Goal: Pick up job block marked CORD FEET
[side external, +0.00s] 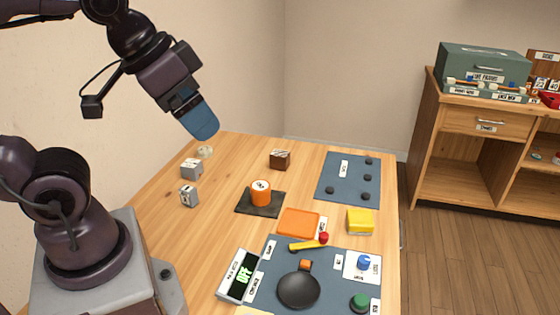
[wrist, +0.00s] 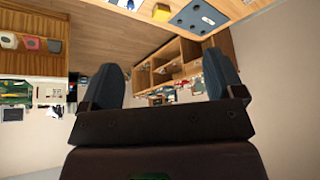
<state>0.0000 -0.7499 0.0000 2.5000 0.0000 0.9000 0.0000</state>
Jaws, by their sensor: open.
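No label reading CORD FEET can be made out. Candidate small blocks stand on the wooden table (side external: 225,212) in the side view: a grey block (side external: 191,169), a second grey block (side external: 189,196) with a dark mark, and a brown block (side external: 280,159) with a pale top. I cannot tell which is the marked one. My gripper (side external: 206,134) is raised above the table's far left corner, apart from all the blocks. In the wrist view, my gripper (wrist: 164,75) shows two blue fingers spread wide with nothing between them.
An orange cylinder (side external: 261,194) stands on a dark pad. A blue mat (side external: 350,188), an orange tray (side external: 298,223), a yellow block (side external: 360,222) and a black dish (side external: 298,291) lie to the right. A display reading OFF (side external: 239,276) is in front. Bare table surrounds the grey blocks.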

